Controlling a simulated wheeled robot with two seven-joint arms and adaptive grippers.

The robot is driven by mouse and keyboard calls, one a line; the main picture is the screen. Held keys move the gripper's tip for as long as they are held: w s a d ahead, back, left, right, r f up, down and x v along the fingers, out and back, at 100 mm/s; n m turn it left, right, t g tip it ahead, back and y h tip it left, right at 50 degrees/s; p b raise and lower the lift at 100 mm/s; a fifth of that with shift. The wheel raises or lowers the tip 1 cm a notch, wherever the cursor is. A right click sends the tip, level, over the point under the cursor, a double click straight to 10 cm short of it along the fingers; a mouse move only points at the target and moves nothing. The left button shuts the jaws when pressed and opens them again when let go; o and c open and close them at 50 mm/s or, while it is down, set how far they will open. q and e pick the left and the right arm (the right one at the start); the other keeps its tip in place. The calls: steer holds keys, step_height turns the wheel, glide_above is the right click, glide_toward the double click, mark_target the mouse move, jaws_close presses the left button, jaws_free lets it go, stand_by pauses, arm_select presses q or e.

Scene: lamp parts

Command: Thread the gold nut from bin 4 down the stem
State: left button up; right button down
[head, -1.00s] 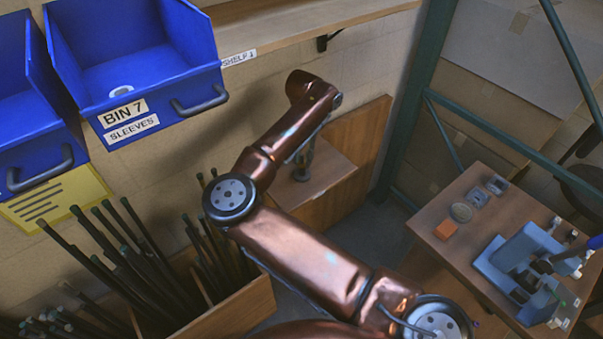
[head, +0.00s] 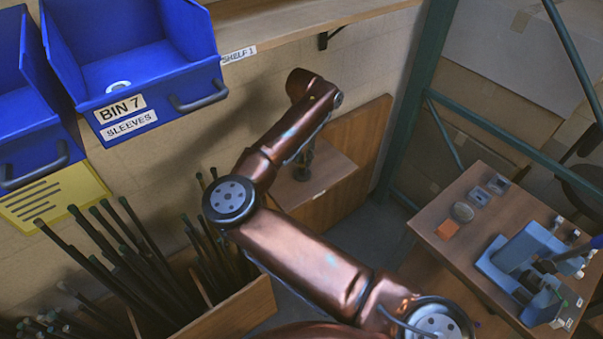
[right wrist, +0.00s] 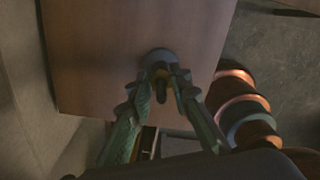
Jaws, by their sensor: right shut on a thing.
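A round grey piece (right wrist: 159,56) lies just beyond, on the wood. How far the nut sits along the stem cannot be told. In the head view my right gripper (head: 303,162) is small, partly hidden by my arm, above the stand's top. My left gripper is not in view.
The wooden stand (head: 326,177) has a tall back panel. Blue bins, one labelled bin 7 (head: 125,110), hang at upper left, above a box of dark rods (head: 235,305). A side table (head: 470,255) at right holds a blue fixture (head: 525,265) and an orange block (head: 447,229).

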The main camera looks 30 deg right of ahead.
steer(key=m, duration=0.1)
steer(key=m+b, duration=0.1)
steer(key=m, duration=0.1)
steer(key=f+m+b, duration=0.1)
steer(key=shift+s+f, duration=0.1)
steer(key=shift+s, duration=0.15)
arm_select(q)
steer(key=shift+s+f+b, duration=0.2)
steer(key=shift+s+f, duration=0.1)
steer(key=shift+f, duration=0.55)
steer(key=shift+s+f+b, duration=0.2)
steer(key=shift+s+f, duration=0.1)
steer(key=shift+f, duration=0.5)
arm_select(e)
steer(key=shift+m, duration=0.9)
